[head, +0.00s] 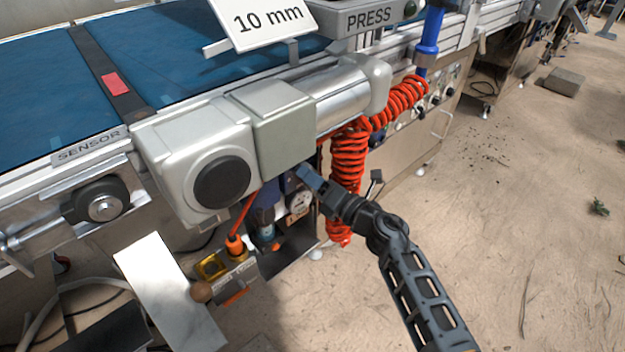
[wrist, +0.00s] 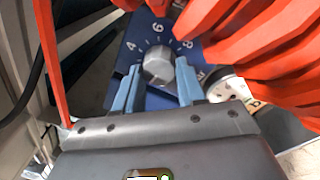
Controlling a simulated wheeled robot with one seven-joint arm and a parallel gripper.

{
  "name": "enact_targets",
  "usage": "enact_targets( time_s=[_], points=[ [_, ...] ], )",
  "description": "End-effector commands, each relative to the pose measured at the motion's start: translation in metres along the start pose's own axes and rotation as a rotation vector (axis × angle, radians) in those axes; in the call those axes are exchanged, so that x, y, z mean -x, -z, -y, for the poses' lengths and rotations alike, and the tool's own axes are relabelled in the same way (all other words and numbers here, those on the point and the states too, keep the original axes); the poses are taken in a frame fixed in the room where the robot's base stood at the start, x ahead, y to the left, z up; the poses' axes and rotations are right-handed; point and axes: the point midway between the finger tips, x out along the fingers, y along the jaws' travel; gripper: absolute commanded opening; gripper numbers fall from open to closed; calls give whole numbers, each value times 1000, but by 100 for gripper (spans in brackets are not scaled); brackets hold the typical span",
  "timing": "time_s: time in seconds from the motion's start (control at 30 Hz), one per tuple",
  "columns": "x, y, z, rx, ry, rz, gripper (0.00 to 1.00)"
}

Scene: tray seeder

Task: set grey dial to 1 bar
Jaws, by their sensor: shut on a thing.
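The grey dial (wrist: 158,66) sits on a blue panel (wrist: 122,62) with white numbers around it; 4, 6 and 8 are readable in the wrist view. My gripper (wrist: 158,88) has its blue fingers on either side of the dial and is shut on it. The dial's pointer direction is not clear. A round white gauge (wrist: 228,86) is partly visible right of the dial; its needle reading cannot be told. In the head view my gripper (head: 308,178) reaches below the grey motor housing, and the dial is hidden there.
Coiled red hose (head: 348,160) hangs close to my gripper and fills the upper right of the wrist view (wrist: 280,50). The grey motor housing (head: 284,130) is just above. A tilted metal plate (head: 165,290) stands at lower left. The floor at right is open.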

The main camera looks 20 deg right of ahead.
Motion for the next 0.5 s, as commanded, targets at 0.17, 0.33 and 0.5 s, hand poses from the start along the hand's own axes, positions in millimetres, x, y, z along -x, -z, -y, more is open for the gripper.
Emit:
enact_targets(
  time_s=[0.17, 0.33, 0.5],
  points=[
    [1, 1, 2, 92, 3, -8, 9],
    [1, 1, 2, 147, 4, -12, 9],
    [1, 1, 2, 169, 5, -13, 9]
  ],
)
